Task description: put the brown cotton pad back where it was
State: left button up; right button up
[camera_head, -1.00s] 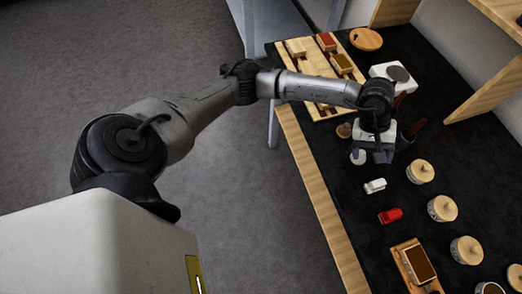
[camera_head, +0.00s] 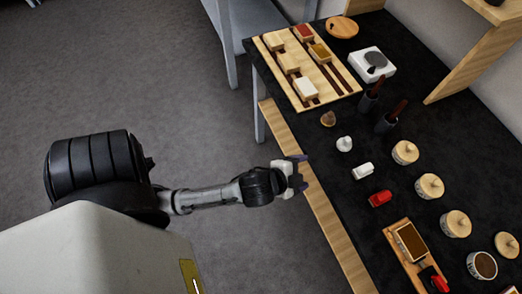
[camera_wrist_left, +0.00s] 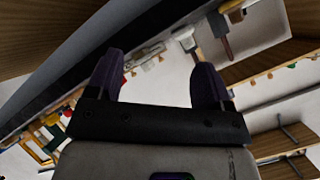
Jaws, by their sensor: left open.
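A small brown rounded piece (camera_head: 328,118) stands on the dark tabletop just below the wooden board; it looks like the brown cotton pad, though it is too small to be sure. A similar white piece (camera_head: 344,144) stands beside it, apart from it. My left gripper (camera_head: 297,173) is by the table's wooden front edge, left of and below both pieces and apart from them. In the left wrist view its two purple fingers (camera_wrist_left: 157,80) are spread with nothing between them. My right gripper is not in view.
The wooden board (camera_head: 340,78) holds several blocks with cream, red and brown tops. A white device (camera_head: 372,65), dark holders (camera_head: 386,123), small white (camera_head: 363,171) and red (camera_head: 380,198) items, lidded jars (camera_head: 405,152) and a wooden tray (camera_head: 391,235) stand on the table.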

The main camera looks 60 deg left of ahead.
pick_arm(q)
jog(key=s+f+n+g, duration=0.3)
jog(key=s+g, duration=0.1)
jog(key=s, duration=0.4)
jog(key=s+f+n+g+h, duration=0.1)
jog(key=s+f+g, duration=0.3)
jog(key=s, duration=0.4)
jog(key=shift+d+n, duration=0.15)
jog(key=shift+n, duration=0.75)
jog(key=shift+f, duration=0.1)
notch_tip(320, 180, up, 35)
jog(key=p, duration=3.5)
jog(key=shift+w, duration=0.1)
